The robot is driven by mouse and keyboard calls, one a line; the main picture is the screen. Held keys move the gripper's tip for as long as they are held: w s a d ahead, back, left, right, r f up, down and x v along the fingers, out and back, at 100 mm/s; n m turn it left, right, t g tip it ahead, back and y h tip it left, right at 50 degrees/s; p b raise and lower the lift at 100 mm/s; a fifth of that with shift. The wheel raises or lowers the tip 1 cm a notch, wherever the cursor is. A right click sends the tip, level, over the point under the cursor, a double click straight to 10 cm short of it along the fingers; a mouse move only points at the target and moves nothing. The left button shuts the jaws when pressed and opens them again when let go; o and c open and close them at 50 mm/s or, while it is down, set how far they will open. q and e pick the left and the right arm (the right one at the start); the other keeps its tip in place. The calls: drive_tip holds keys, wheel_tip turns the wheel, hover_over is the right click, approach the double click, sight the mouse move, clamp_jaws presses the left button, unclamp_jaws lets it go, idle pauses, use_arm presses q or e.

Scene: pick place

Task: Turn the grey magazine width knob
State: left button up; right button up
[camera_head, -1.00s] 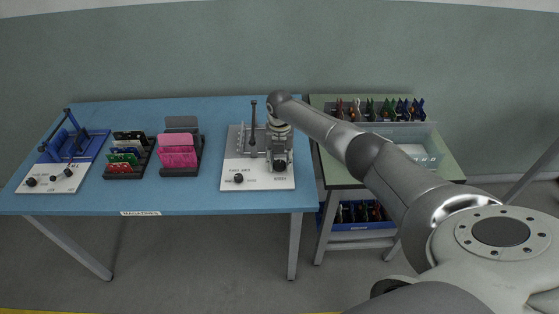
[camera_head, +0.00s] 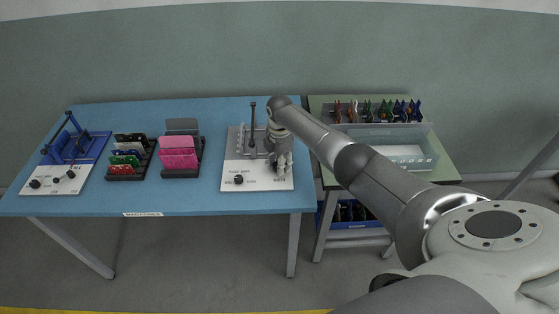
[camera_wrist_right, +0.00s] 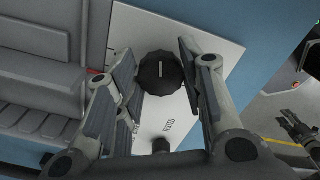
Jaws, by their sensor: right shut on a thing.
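The grey magazine (camera_head: 245,145) stands on a white base plate (camera_head: 258,182) at the right of the blue table. My right gripper (camera_head: 281,168) is down over the plate's front right and hides the knob there in the head view. In the right wrist view this round, ribbed dark knob (camera_wrist_right: 161,73) with a pale mark sits between the fingers of my right gripper (camera_wrist_right: 156,60), shut on its sides. A second black knob (camera_head: 239,179) is free on the plate's front left. What looks like my left gripper (camera_wrist_right: 297,128) shows small at the wrist view's right edge; its fingers are unclear.
Black holders with coloured cards (camera_head: 127,158) and pink cards (camera_head: 178,160) stand left of the plate. A blue magazine (camera_head: 76,146) is at the far left. A green side table (camera_head: 447,172) holds a clear bin (camera_head: 432,152) and several coloured items on the right.

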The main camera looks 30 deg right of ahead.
drive_tip(key=m+p, duration=0.1)
drive_tip(key=m, duration=0.3)
drive_tip(key=shift+r+m, duration=0.1)
drive_tip(key=shift+m, duration=0.2)
drive_tip(key=m+p, duration=0.2)
drive_tip(key=m, duration=0.3)
drive_tip(key=shift+s+a, duration=0.1)
drive_tip(key=shift+s, duration=0.05)
drive_tip(key=m+p, duration=0.1)
drive_tip(key=m, duration=0.4)
drive_tip(key=m+p, duration=0.1)
drive_tip(key=m, duration=0.4)
drive_tip(key=shift+a, duration=0.15)
drive_tip(key=m, duration=1)
drive_tip(key=shift+a, duration=0.15)
drive_tip(key=m, duration=0.4)
drive_tip(key=shift+w+m, duration=0.2)
drive_tip(key=shift+m, duration=0.2)
drive_tip(key=shift+w+m, duration=0.1)
drive_tip(key=shift+m, duration=2.5)
